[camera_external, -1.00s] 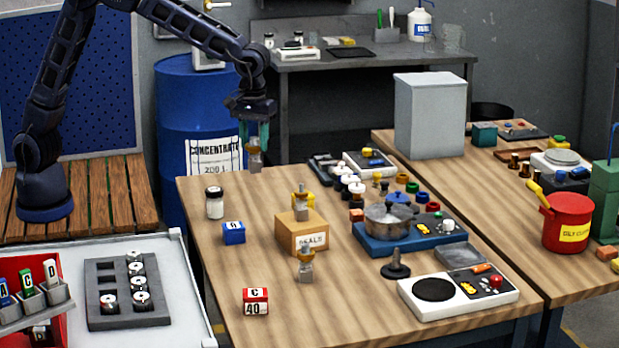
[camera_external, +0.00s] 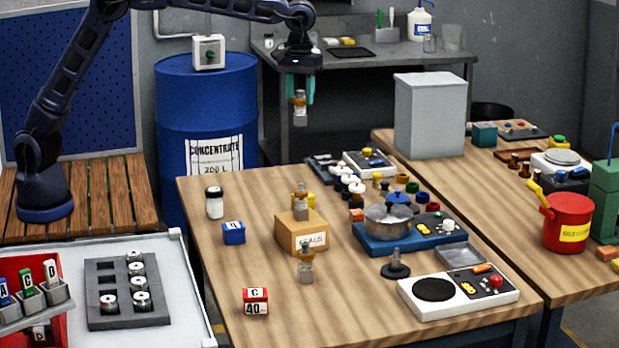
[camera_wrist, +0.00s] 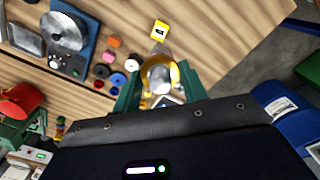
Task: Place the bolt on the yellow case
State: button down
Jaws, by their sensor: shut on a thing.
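My gripper (camera_external: 299,92) is shut on a small upright piece, which I take for the bolt (camera_external: 300,111), grey with a brass-coloured part. In the wrist view the bolt (camera_wrist: 159,74) shows end-on as a silver disc with an orange rim between the green fingers. The yellow case (camera_wrist: 159,31) is a small block on the table, apart from the bolt. In the external view the yellow case (camera_external: 311,199) is mostly hidden behind a cardboard box and the piece on it.
Similar pieces stand on the cardboard box (camera_external: 302,233) and on the table before it (camera_external: 306,264).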

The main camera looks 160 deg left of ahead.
aim_at(303, 119)
jog(key=shift+s+a, duration=0.15)
jog(key=shift+a, duration=0.25)
jog(key=shift+f, duration=0.35)
notch_tip(303, 119, down, 19)
jog(key=shift+f, duration=0.1)
jog(key=c, duration=0.8)
grip_release()
notch_tip(303, 119, up, 12)
jog(key=shift+r, duration=0.1)
